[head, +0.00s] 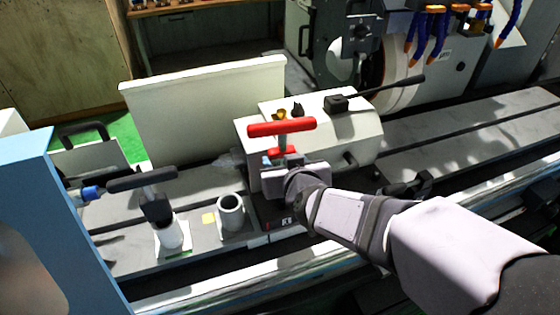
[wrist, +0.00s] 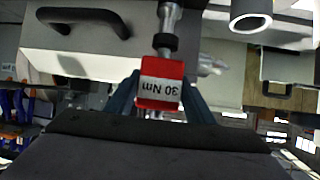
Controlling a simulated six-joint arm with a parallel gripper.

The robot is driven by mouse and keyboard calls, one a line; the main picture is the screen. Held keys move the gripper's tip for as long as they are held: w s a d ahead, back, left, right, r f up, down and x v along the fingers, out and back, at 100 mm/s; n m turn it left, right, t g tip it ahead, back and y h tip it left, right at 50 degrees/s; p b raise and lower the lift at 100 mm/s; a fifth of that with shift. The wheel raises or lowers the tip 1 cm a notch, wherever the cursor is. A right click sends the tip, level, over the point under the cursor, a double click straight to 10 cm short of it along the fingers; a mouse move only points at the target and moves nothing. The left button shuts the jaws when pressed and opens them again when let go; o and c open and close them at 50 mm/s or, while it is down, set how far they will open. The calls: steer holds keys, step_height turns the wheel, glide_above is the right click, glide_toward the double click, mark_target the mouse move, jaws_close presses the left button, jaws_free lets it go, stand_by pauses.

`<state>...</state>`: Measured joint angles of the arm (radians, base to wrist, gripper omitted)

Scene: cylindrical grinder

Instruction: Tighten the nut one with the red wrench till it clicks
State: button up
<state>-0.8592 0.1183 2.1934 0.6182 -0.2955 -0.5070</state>
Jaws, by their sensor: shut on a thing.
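The red wrench (head: 282,127) has a red T-shaped bar handle on top and a red block lower down. My gripper (head: 281,160) is shut on this red block, in front of the white machine housing. In the wrist view the wrench's red block (wrist: 162,85), labelled 30 Nm, sits between the two fingers of my gripper (wrist: 160,100), with a metal shaft and dark collar beyond it. The wrench looks roughly upright and clear of the holders. I cannot make out nut one, nor tell whether the wrench touches any nut.
An empty grey tube holder (head: 231,215) stands left of my gripper. Further left, a black-handled wrench (head: 142,180) stands in another holder (head: 170,235). The white housing (head: 350,135) is close behind, with a black lever (head: 395,86). A blue panel (head: 65,220) borders the left.

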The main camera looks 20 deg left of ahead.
steer(key=shift+f+b, duration=0.75)
steer(key=shift+f, duration=0.45)
steer(key=shift+f+b, duration=0.4)
steer(key=shift+b, duration=0.05)
stand_by(1.1)
